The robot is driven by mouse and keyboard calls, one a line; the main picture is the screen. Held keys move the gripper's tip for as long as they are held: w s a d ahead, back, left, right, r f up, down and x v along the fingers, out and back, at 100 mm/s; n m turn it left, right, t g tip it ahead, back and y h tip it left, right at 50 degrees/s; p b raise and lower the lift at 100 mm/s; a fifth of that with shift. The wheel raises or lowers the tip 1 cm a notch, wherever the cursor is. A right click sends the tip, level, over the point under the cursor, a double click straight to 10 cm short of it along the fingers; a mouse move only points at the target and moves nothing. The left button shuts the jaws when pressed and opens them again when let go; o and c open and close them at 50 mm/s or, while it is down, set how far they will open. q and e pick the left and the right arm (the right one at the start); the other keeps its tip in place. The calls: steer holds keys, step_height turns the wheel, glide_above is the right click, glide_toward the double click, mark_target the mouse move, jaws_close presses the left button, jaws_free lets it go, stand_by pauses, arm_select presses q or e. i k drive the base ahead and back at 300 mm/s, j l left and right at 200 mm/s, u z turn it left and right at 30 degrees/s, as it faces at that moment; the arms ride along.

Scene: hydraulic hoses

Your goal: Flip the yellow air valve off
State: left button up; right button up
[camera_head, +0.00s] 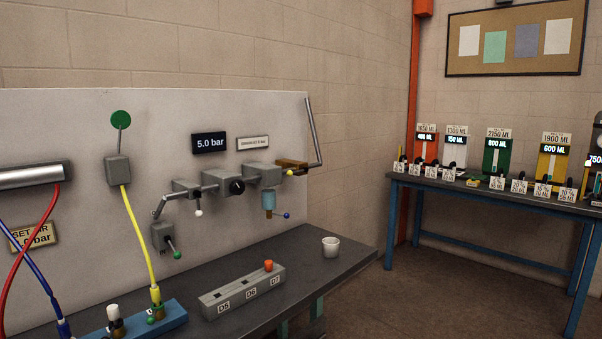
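A grey valve box (118,171) is mounted on the upright panel, left of centre. Its lever points straight up and ends in a green round knob (121,118). A yellow hose (138,232) runs from the bottom of this box down to a fitting on a blue block (176,314) on the bench. A brownish-yellow piece (291,163) sits at the right end of the grey air units, beside a long grey bar (314,132); I cannot tell what it is. Neither of my grippers is in view.
Small levers with white (199,213), green (178,255) and blue (286,215) knobs stick out from the panel. A grey block (243,291) with one orange plug and a white cup (331,247) stand on the bench. Red and blue hoses hang at left. A blue table (493,198) stands at right.

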mark_target(290, 173)
steer(key=i+l+z, duration=0.15)
steer(key=i+l, duration=1.45)
